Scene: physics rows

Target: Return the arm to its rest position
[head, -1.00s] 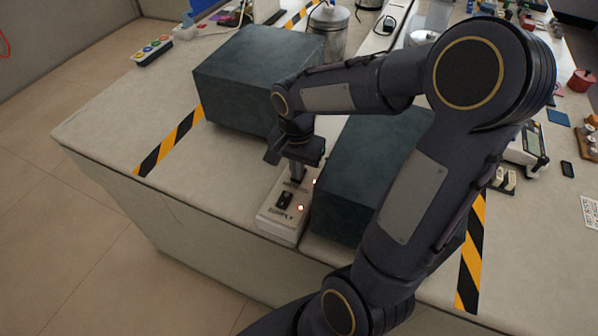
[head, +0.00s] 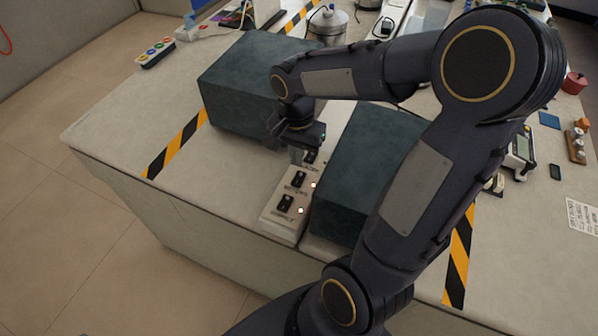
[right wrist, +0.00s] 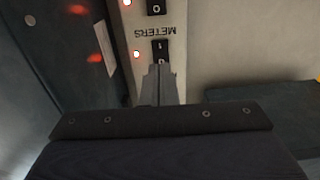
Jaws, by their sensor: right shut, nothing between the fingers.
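My right arm reaches from the bottom right of the head view over the bench. Its gripper (head: 297,156) points down above the far part of a white switch box (head: 283,222). The gripper is shut and empty; its closed fingers (right wrist: 158,85) also show in the right wrist view, over the strip of the box. The fingers partly hide the far switch. I cannot tell whether the fingertips touch the box. My left gripper is not in view.
Dark green blocks stand close on both sides of the box: one at the left (head: 255,85), one at the right (head: 365,165). A metal canister (head: 327,27) stands behind. Yellow-black tape marks the bench (head: 130,140). Bench space at the front left is clear.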

